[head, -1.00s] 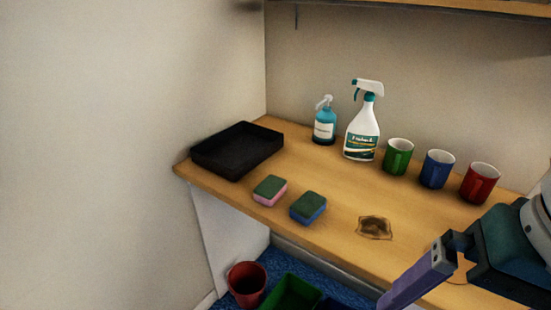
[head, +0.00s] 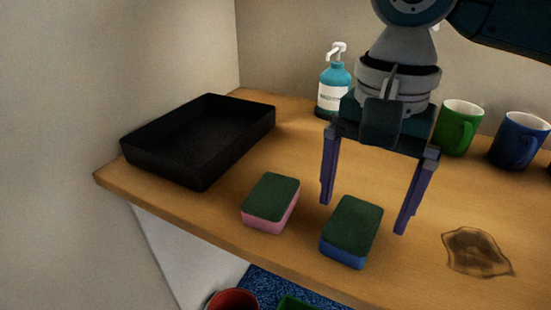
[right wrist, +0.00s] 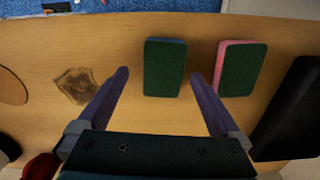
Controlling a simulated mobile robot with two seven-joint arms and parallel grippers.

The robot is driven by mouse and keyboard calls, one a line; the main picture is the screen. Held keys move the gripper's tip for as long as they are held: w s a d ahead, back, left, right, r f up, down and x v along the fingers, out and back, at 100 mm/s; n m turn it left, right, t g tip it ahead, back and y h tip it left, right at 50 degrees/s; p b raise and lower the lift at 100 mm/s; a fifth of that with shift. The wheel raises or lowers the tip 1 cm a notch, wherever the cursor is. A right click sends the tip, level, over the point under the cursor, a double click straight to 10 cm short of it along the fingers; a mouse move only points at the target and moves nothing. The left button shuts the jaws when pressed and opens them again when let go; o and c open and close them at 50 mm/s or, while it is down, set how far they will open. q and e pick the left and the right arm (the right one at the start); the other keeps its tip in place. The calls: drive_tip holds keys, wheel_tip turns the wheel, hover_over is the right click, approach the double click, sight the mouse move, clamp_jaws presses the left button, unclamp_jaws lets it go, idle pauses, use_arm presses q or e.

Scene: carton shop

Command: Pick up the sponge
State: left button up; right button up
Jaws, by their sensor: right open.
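A blue sponge with a dark green top (head: 351,228) lies on the wooden counter, near its front edge. A pink sponge with a dark green top (head: 271,203) lies to its left, apart from it. My right gripper (head: 363,216) points down above and just behind the blue sponge, open and empty, its purple fingers spread wider than the sponge. In the right wrist view, the blue sponge (right wrist: 165,68) lies between and beyond the fingertips, and the pink sponge (right wrist: 240,69) lies outside the finger on the right. My left gripper is not in view.
A black tray (head: 200,138) stands at the counter's left end by the wall. A soap bottle (head: 333,84), a green mug (head: 459,127) and a blue mug (head: 518,140) stand behind. A brown stain (head: 476,252) marks the counter at right. Bins stand below the front edge.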

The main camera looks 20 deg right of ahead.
sight(353, 224)
drive_tip(key=f+b, duration=0.1)
drive_tip(key=f, duration=0.4)
drive_tip(key=shift+w+f, duration=0.1)
drive_tip(key=shift+w, duration=0.1)
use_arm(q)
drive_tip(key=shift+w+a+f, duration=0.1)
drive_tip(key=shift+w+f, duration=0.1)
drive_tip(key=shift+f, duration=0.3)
use_arm(e)
drive_tip(key=c, duration=1.2)
drive_tip(key=shift+c, duration=0.2)
